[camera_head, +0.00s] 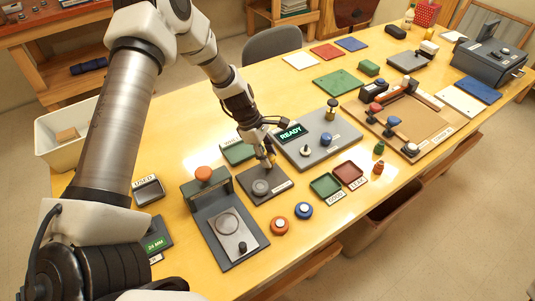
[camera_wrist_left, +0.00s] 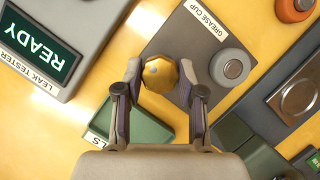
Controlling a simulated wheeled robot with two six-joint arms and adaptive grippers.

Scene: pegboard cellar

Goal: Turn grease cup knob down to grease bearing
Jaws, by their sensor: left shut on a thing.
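The grease cup station is a dark grey plate (camera_head: 280,193) on the yellow table, and it shows with its "GREASE CUP" label in the left wrist view (camera_wrist_left: 187,38). A round grey bearing (camera_head: 262,187) sits on it, also seen in the left wrist view (camera_wrist_left: 230,67). The brass-yellow grease cup knob (camera_wrist_left: 160,75) is at the plate's edge, between my left fingers. My left gripper (camera_head: 269,160) is shut on this knob, with a finger on each side in the left wrist view (camera_wrist_left: 161,70). The knob's lower part is hidden. My right gripper is not in view.
The leak tester (camera_head: 312,150) with its READY display stands just right of the gripper. A press with an orange knob (camera_head: 203,173) stands at the left. Green (camera_head: 326,185) and red (camera_head: 349,174) trays sit right.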

